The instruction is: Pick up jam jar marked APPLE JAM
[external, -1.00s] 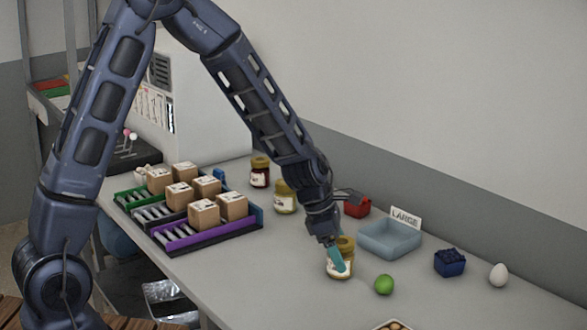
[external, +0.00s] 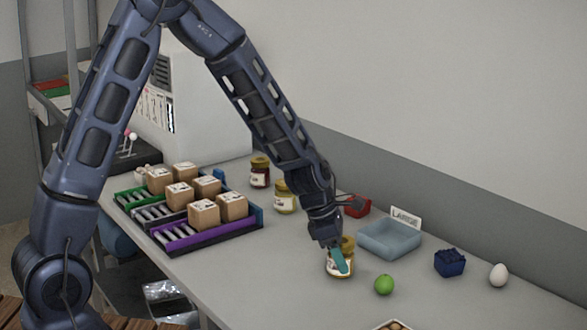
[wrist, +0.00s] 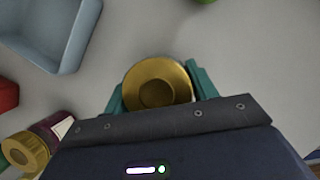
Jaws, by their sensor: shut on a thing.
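A jam jar with a gold lid and pale label (external: 338,268) stands on the grey table in the external view. Its gold lid (wrist: 158,84) shows from above in the wrist view. My gripper (external: 342,260) comes down from above, with its teal fingers on either side of this jar; it is shut on it. The jar looks upright and at table height. The label's writing is too small to read.
A blue-grey tray (external: 390,240) with a "LARGE" sign (external: 405,218) stands behind the held jar. A green fruit (external: 384,285) lies close on its right. A blue box (external: 449,262), a white egg (external: 499,274) and a red box (external: 358,206) are nearby. Racks of cartons (external: 205,235) stand left.

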